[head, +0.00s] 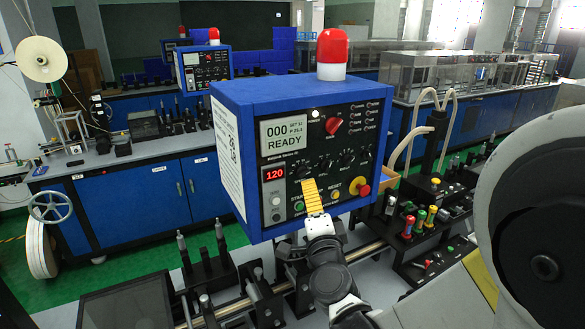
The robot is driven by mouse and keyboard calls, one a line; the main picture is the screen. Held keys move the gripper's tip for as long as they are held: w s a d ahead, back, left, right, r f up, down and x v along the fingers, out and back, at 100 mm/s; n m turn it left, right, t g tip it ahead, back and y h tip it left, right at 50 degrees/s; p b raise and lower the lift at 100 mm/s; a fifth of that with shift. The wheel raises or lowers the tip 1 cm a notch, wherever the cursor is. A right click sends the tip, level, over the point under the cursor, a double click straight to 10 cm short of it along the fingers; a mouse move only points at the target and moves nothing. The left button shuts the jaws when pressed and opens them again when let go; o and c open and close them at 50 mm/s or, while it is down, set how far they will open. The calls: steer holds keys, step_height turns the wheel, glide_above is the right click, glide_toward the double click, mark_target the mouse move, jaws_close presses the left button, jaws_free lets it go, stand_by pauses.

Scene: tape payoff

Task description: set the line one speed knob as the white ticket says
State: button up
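The blue control box (223,95) stands in the middle, with a black front panel. Its screen (284,137) reads 000 and READY, and a red display (273,174) reads 120. A row of small black knobs (326,165) crosses the panel below a red knob (333,125); their labels are too small to read. My gripper (313,196) is in front of the lower left of the panel, with a yellow ridged part reaching up to the leftmost black knob. I cannot tell whether it touches or grips that knob. I cannot pick out the white ticket.
A red beacon (332,54) tops the box. A white label (228,143) is on its left side. Coloured handles (421,219) stand at right, and metal rails (253,297) run below.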

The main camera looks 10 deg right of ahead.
mark_target(306, 174)
steer(key=w, duration=0.6)
steer(key=w+d+r, duration=0.1)
steer(key=w, duration=0.2)
steer(key=shift+s, duration=0.1)
jaws_close()
